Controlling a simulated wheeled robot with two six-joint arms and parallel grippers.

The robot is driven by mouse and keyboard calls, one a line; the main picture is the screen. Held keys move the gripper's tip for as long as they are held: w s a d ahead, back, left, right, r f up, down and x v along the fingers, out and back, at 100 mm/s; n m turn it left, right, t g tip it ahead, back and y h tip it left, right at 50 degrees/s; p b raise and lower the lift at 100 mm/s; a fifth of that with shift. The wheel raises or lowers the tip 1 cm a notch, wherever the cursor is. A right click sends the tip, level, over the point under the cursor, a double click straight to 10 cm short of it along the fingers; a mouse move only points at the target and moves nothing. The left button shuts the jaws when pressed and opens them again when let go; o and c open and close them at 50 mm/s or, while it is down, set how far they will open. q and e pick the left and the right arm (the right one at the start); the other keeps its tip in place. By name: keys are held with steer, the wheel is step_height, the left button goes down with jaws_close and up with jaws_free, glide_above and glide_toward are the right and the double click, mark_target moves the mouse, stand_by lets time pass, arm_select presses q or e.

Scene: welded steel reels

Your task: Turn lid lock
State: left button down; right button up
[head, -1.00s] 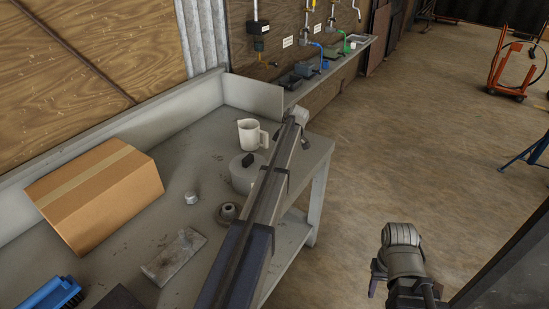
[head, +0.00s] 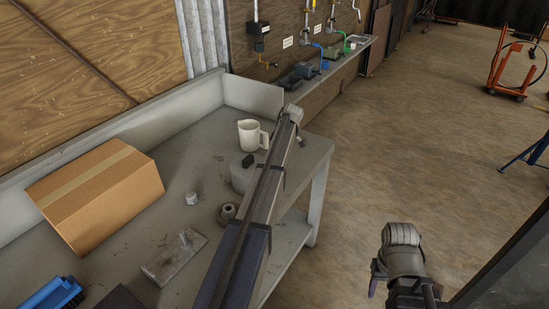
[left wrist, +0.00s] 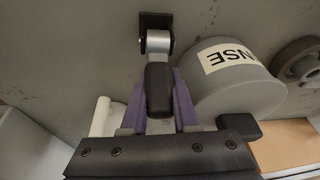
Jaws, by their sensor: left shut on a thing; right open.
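In the left wrist view, my left gripper (left wrist: 160,82) has its purple fingers on both sides of a black grip (left wrist: 158,98) and is shut on it. The grip is in line with a silver pivot (left wrist: 158,41) on a black mount; it looks like the lever of the lid lock. In the head view my left arm hides this lever and the left gripper. A grey canister (head: 238,178) with a black block on top stands on the bench, partly behind my arm. Its labelled side (left wrist: 225,80) is close beside the left gripper. My right gripper (head: 404,282) is open and empty over the floor.
The floor on the right is mostly clear.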

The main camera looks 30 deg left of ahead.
arm_select(q)
steer(key=shift+a+f+h, duration=0.2)
steer(key=shift+a+h, duration=0.15)
steer(key=shift+h, duration=0.35)
steer(key=shift+a+f+h, duration=0.25)
steer(key=shift+f+h, duration=0.05)
steer(key=shift+h, duration=0.5)
steer(key=shift+a+f+h+b, duration=0.15)
steer(key=shift+f+h+b, duration=0.1)
steer(key=shift+h+b, duration=0.35)
steer(key=shift+a+f+h+b, duration=0.1)
steer(key=shift+f+h+b, duration=0.15)
steer(key=shift+h, duration=0.55)
steer(key=c, duration=0.7)
jaws_free()
steer(key=shift+r, duration=0.1)
steer(key=p+v, duration=0.7)
steer(key=shift+w+a+r+p, duration=0.2)
steer(key=shift+r+p, duration=0.1)
